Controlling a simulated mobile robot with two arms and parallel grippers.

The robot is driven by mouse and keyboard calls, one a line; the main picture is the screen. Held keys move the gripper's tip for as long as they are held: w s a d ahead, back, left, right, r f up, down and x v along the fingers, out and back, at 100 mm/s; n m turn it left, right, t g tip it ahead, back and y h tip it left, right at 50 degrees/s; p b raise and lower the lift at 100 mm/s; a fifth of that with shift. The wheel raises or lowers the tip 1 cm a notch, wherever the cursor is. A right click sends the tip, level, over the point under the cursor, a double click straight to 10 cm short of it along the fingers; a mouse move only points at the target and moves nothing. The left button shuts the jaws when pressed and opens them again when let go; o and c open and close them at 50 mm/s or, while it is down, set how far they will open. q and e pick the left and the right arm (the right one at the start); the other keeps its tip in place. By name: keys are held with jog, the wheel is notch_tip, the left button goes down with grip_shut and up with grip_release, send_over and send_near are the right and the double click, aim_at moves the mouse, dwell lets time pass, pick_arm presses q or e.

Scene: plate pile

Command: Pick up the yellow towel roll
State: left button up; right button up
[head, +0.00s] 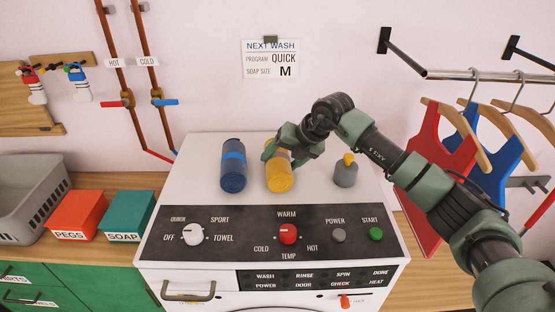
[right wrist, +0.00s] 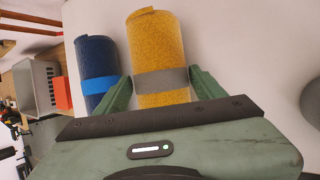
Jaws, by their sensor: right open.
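The yellow towel roll (head: 279,175) with a grey band lies on top of the white washing machine (head: 200,150). My right gripper (head: 274,152) reaches over its far end from the right. In the right wrist view the yellow towel roll (right wrist: 157,50) lies between the two green fingers of my right gripper (right wrist: 160,92). The fingers are open, one on each side of the roll at its grey band. Whether they touch it I cannot tell. My left gripper is not in view.
A blue towel roll (head: 233,170) lies close on the left of the yellow one. A grey bottle with a yellow cap (head: 345,172) stands to the right. The control panel (head: 262,240) runs along the front. Red (head: 76,215) and teal (head: 127,214) boxes stand left.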

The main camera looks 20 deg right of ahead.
jog(key=shift+f, duration=0.1)
jog(key=c, duration=1.2)
jog(key=shift+c, duration=0.5)
jog(key=shift+r, duration=0.2)
